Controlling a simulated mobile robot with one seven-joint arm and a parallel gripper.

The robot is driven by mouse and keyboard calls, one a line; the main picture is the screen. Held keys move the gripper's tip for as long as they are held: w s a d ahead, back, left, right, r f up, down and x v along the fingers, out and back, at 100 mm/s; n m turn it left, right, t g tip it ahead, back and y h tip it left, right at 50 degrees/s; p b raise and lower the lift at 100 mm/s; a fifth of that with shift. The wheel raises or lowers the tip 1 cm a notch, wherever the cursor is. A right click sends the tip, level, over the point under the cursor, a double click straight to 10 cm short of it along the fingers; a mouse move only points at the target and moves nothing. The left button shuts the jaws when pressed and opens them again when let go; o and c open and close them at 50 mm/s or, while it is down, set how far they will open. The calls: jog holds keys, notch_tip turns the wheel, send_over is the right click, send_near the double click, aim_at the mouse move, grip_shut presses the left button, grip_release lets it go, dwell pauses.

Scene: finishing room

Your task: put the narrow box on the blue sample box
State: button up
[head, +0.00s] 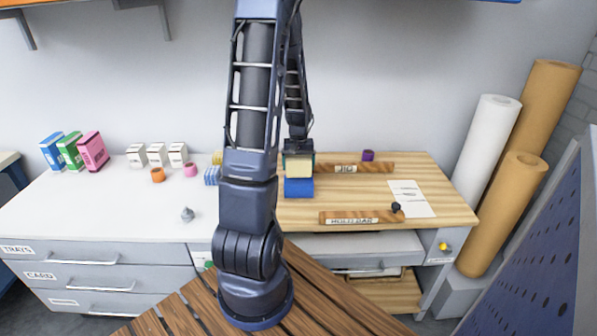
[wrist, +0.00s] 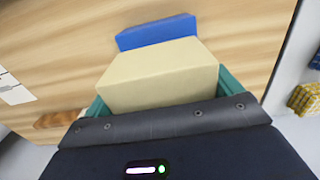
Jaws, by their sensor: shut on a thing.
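My gripper (head: 299,153) is over the wooden worktop and shut on a cream box, the narrow box (head: 298,168). In the wrist view the narrow box (wrist: 160,76) sits between the teal fingers of my gripper (wrist: 165,95). The blue sample box (head: 299,188) is on the wooden worktop, directly below the narrow box in the head view. In the wrist view the blue sample box (wrist: 155,31) shows just past the narrow box's far edge, partly hidden by it. I cannot tell whether the two boxes touch.
A plank marked JIG (head: 372,167) lies behind, near a purple cup (head: 368,155). Another labelled plank (head: 345,218) lies in front, with a dark knob (head: 396,207) and a paper sheet (head: 412,198) at right. The white counter (head: 105,215) holds small boxes and cups.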

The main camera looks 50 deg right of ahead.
aim_at(299, 170)
jog(key=shift+f, duration=1.55)
jog(key=o, duration=0.8)
jog(key=shift+f, duration=0.15)
notch_tip(299, 170, up, 12)
jog(key=shift+r, duration=0.2)
